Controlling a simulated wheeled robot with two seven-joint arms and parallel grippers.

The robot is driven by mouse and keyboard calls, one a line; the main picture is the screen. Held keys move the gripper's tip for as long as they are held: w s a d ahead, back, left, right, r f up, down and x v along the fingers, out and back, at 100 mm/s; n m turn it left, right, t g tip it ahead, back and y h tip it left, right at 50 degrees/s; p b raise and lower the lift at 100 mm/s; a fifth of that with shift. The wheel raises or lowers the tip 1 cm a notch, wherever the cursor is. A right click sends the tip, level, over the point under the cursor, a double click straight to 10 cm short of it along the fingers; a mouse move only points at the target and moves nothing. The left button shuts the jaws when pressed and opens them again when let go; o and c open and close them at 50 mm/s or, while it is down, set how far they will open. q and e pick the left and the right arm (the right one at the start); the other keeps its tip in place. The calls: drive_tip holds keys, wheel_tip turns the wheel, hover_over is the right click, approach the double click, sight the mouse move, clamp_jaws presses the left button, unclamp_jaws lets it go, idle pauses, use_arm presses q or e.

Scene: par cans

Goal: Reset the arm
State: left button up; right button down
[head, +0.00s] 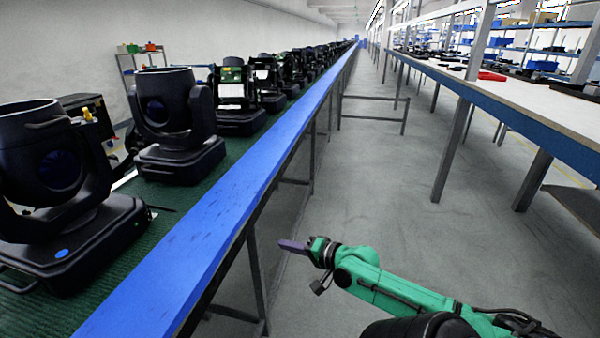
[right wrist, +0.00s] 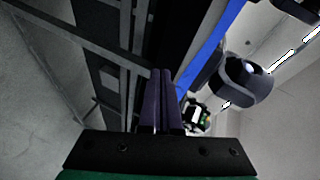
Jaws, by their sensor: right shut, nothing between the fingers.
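My right arm is green and reaches in from the lower right of the head view. Its gripper (head: 292,246) is over the grey floor, just right of the blue conveyor edge and apart from it. In the right wrist view the two purple fingers (right wrist: 160,100) lie together, shut and empty. My left gripper is in neither view.
Black par cans (head: 175,115) stand in a row on the green belt (head: 190,192) at left. A blue rail (head: 225,230) on metal legs edges it. A long workbench (head: 520,95) stands at right. The aisle floor (head: 385,190) between is clear.

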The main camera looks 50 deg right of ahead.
drive_tip(key=shift+s+d+f, duration=0.45)
drive_tip(key=shift+s+f, duration=0.1)
drive_tip(key=shift+f, duration=0.05)
drive_tip(key=s+d+f+n+g+h, duration=0.1)
drive_tip(key=s+d+f+g+h, duration=0.15)
drive_tip(key=f, duration=0.45)
drive_tip(key=s+d+f+g+h, duration=0.1)
drive_tip(key=s+d+f, duration=0.25)
drive_tip(key=f, duration=0.45)
drive_tip(key=s+a+f+n+g, duration=0.35)
drive_tip(key=s+f, duration=0.55)
drive_tip(key=f, duration=0.5)
drive_tip(key=s+a+f+n+g+y, duration=0.1)
drive_tip(key=s+a+f+n+g, duration=0.2)
drive_tip(key=s+a+f+n, duration=0.3)
drive_tip(key=s+a+f+n+g+y, duration=0.2)
drive_tip(key=s+a+f+n, duration=0.4)
drive_tip(key=a+f, duration=0.5)
drive_tip(key=s+a+g, duration=0.1)
drive_tip(key=s+a, duration=0.1)
drive_tip(key=a, duration=0.3)
drive_tip(key=shift+s+g, duration=0.25)
drive_tip(key=shift+g, duration=0.05)
